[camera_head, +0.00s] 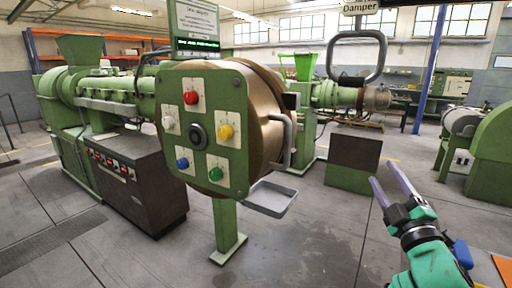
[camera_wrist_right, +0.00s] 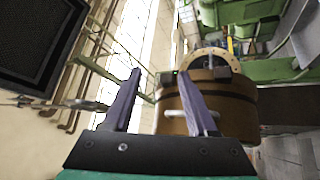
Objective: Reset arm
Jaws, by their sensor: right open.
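My right gripper (camera_head: 392,187) is at the lower right of the head view, with its two purple fingers apart and nothing between them. It is in the air, to the right of the green control panel and apart from it. In the right wrist view the fingers (camera_wrist_right: 160,98) are spread, with the brown drum (camera_wrist_right: 222,105) beyond them. My left gripper is in neither view.
The green panel (camera_head: 206,170) with several coloured buttons stands on a post (camera_head: 227,228), with a grey tray (camera_head: 270,198) at its right. Green extruders (camera_head: 75,88) stand behind. A dark cabinet (camera_head: 130,180) is at left. Grey floor (camera_head: 310,240) is clear between panel and gripper.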

